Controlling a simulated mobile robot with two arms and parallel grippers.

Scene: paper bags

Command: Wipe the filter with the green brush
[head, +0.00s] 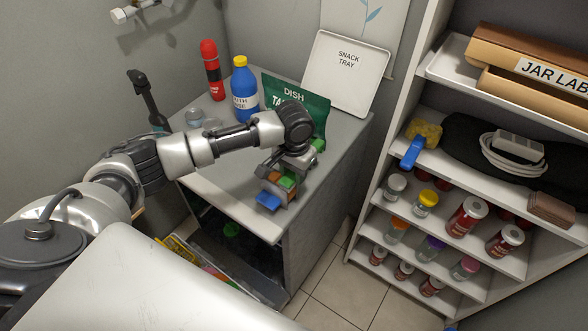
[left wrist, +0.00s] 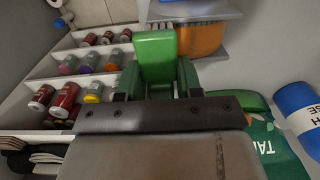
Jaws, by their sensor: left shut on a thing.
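My left gripper (head: 298,160) reaches over the grey cabinet top and is shut on a green thing (head: 287,182), which I take to be the green brush. In the left wrist view the brush (left wrist: 156,62) rises between the dark fingers (left wrist: 155,95), with more green at the right. Its bristles cannot be made out. Just beyond it is an orange piece (left wrist: 202,40) by a grey frame; the orange (head: 271,177) also shows in the head view, next to a blue piece (head: 268,202). I cannot tell which thing is the filter. My right gripper is out of view.
On the cabinet top (head: 235,195) stand a green dish-tabs bag (head: 282,88), a blue bottle (head: 245,95), a red bottle (head: 211,70) and a leaning snack tray (head: 343,72). A shelf unit (head: 375,225) with jars stands at the right. The cabinet's front left top is clear.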

